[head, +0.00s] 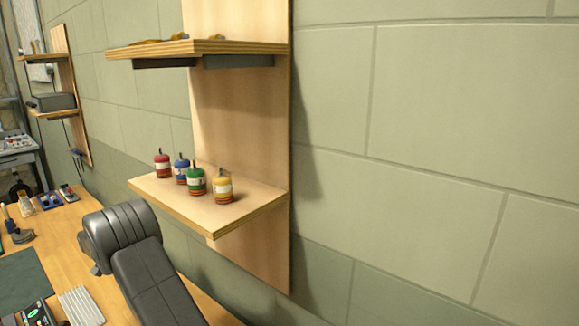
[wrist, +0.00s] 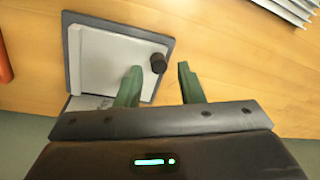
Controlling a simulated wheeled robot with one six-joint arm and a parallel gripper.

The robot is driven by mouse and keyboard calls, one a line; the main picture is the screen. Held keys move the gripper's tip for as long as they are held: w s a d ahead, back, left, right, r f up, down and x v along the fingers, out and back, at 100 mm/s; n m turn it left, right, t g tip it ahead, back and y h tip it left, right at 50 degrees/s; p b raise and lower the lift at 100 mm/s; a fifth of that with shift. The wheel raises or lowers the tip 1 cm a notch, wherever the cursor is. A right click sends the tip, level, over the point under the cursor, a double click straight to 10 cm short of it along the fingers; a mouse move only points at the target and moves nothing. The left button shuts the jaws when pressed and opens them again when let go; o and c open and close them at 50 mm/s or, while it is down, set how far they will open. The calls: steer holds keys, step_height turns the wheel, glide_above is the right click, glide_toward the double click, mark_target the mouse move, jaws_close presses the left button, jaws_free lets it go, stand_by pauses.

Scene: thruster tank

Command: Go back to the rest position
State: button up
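My gripper (wrist: 158,85) shows in the wrist view with its two green fingers apart and nothing between them. It is above a wooden bench (wrist: 225,60). Beyond the fingertips lies a pale, dark-edged tray or panel (wrist: 95,60) with a small black knob-like piece (wrist: 158,63) at its right side. In the head view my dark arm covers part of the bench (head: 62,235), and my gripper is out of sight there.
A wooden wall shelf (head: 165,193) holds red, blue, green and yellow small containers (head: 197,182). Another shelf (head: 180,48) is above it. A ribbed grey piece (head: 80,305) and a dark green mat (head: 22,280) lie on the bench. The wall at right is bare.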

step_height(320, 180, up, 4)
steer(key=shift+r+p, duration=0.15)
steer(key=shift+p, duration=0.7)
step_height(320, 180, down, 8)
steer(key=b, duration=0.4)
steer(key=shift+r+b, duration=0.2)
steer(key=shift+b, duration=0.15)
steer(key=b, duration=0.1)
steer(key=r+t+y+b, duration=0.1)
steer(key=b, duration=0.1)
steer(key=r+b, duration=0.1)
steer(key=b, duration=0.1)
steer(key=shift+s+d+y, duration=0.3)
steer(key=shift+d+y, duration=0.05)
steer(key=shift+y, duration=0.05)
steer(key=shift+d+r+t, duration=0.15)
steer(key=shift+r+t, duration=0.15)
steer(key=shift+r, duration=0.3)
